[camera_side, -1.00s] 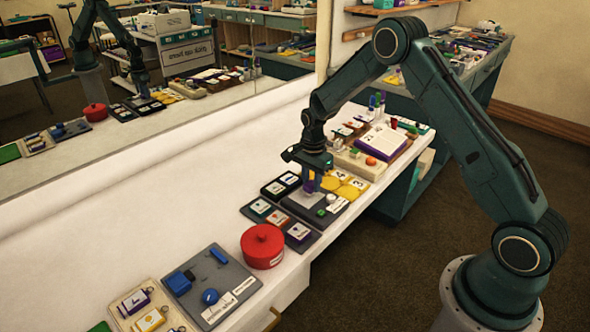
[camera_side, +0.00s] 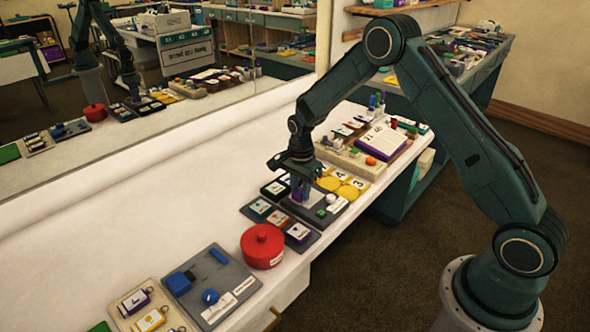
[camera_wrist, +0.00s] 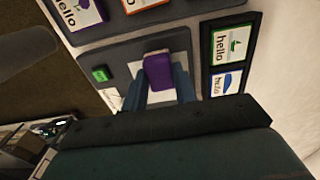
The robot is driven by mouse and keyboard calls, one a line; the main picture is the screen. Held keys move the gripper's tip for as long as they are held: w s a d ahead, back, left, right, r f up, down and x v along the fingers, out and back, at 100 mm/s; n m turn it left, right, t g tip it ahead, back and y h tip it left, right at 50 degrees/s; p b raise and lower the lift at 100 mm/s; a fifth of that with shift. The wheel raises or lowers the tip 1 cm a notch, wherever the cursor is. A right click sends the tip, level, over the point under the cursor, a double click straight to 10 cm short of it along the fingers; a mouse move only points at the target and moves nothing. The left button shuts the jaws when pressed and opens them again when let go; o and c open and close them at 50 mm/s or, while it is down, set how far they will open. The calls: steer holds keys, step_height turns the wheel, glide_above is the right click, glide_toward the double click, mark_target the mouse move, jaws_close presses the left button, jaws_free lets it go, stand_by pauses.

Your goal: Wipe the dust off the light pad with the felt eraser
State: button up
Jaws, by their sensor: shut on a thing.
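My gripper (camera_side: 300,182) is shut on a purple block, the felt eraser (camera_wrist: 158,71), over the light pad. The eraser also shows as a small purple patch between the fingers in the side view. The light pad (camera_wrist: 136,68) is a pale square set in a dark base (camera_wrist: 112,56). In the side view the pad (camera_side: 312,201) shows just right of and below the fingers. The eraser is at or very near the pad; I cannot tell if it touches. The fingers and eraser cover part of the pad, and I cannot make out dust.
A green button (camera_wrist: 102,74) sits on the base beside the pad. Trays of picture cards (camera_side: 278,218) lie close around it, with yellow discs (camera_side: 346,191) to the right. A red lidded pot (camera_side: 262,246) stands nearer the front. The left counter is largely clear.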

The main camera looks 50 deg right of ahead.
steer(key=shift+a, duration=0.85)
steer(key=shift+d+r, duration=0.1)
steer(key=shift+r, duration=4)
steer(key=shift+w, duration=0.15)
